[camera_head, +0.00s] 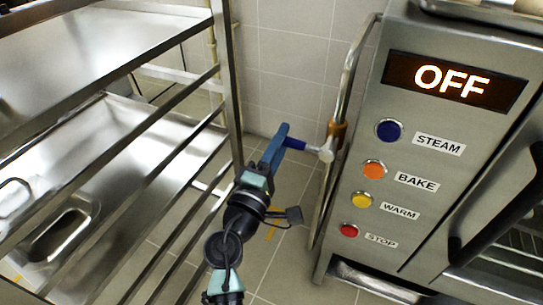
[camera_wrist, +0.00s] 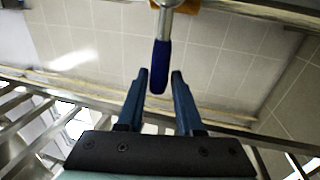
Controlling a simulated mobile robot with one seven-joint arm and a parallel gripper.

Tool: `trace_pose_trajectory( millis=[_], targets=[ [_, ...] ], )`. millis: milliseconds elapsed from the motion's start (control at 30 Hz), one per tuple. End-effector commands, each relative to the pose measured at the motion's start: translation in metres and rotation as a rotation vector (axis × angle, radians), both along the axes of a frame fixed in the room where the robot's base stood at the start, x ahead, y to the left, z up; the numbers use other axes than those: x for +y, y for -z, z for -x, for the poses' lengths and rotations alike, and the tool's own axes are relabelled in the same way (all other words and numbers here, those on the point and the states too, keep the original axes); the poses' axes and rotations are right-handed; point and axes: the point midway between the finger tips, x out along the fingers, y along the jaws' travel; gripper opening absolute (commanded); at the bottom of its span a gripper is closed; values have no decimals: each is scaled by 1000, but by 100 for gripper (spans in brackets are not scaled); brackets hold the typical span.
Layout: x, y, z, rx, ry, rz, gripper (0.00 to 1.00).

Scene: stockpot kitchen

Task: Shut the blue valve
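The valve has a blue lever handle (camera_head: 294,143) on a silver stem (camera_head: 323,150), joined to a brass-coloured fitting (camera_head: 337,129) on the pipe beside the oven. In the wrist view the blue handle (camera_wrist: 160,66) points down toward my gripper (camera_wrist: 159,77). My gripper is open. The handle's free end lies between the two blue fingertips in that picture, with a gap on each side. In the head view my gripper (camera_head: 281,134) is at the handle's left end and hides its tip.
A metal pipe (camera_head: 348,85) runs along the oven's left side. The oven panel shows "OFF" (camera_head: 452,81) above the steam, bake, warm and stop buttons. Tiled floor shows between rack and oven.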

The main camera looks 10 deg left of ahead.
Motion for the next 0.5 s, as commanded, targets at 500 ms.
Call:
trace_pose_trajectory(
  millis=[500],
  targets=[
    [19, 19, 92, 5, -4, 1, 35]
  ],
)
